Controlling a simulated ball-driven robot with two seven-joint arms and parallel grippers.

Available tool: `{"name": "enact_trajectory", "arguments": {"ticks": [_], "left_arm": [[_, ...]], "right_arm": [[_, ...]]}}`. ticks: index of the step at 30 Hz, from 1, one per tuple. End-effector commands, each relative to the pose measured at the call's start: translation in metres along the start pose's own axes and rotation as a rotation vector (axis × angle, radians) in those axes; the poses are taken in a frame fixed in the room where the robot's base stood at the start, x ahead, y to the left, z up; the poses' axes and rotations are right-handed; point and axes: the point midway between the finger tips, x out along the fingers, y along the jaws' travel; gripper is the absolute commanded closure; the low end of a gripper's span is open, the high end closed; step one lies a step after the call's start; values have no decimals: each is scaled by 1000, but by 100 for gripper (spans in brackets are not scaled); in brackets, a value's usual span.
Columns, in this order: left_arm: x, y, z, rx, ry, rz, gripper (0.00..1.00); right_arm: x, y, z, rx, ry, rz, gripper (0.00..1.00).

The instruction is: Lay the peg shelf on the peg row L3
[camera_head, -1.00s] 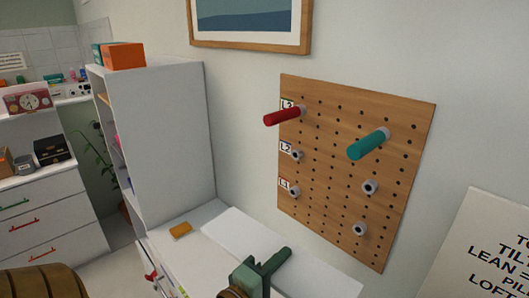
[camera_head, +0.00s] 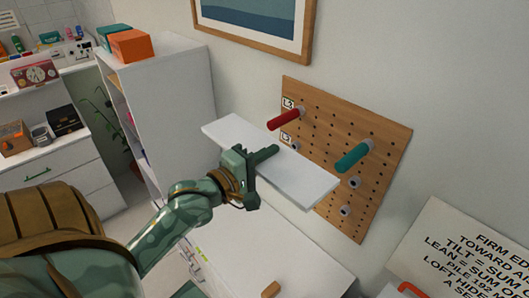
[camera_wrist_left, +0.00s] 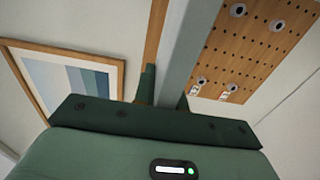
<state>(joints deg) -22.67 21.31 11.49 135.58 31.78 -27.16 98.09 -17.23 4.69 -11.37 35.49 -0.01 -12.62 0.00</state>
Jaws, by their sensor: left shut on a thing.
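The white peg shelf (camera_head: 295,176) is a flat board held in front of the pegboard (camera_head: 385,135), apart from the pegs. My left gripper (camera_head: 262,156) is shut on its front long edge. In the left wrist view the shelf (camera_wrist_left: 187,50) shows edge-on between my fingers (camera_wrist_left: 165,97). A red peg (camera_head: 284,120) and a teal peg (camera_head: 354,156) stick out of the top row, beside the label L3 (camera_head: 288,103). The shelf shows below both pegs in the picture; its exact height is unclear. It hides the lower left of the pegboard. My right gripper is not in view.
A white cabinet top (camera_head: 270,250) lies below the shelf. A tall white shelf unit (camera_head: 170,105) stands at the left with an orange box (camera_head: 133,45) on top. A framed picture (camera_head: 255,25) hangs above. A sign (camera_head: 465,255) is at the lower right.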

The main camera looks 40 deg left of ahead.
Motion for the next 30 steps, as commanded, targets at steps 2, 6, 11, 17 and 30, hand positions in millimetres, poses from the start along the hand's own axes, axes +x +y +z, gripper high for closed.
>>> {"name": "enact_trajectory", "arguments": {"ticks": [2,6,11,17,30], "left_arm": [[8,1,0,1,0,5,100],[25,1,0,1,1,5,100],[45,1,0,0,1,5,100],[69,2,0,0,1,4,100],[122,1,1,0,1,4,100]], "right_arm": [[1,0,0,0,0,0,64],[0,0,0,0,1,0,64],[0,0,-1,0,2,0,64],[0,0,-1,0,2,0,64],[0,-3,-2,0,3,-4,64]]}}
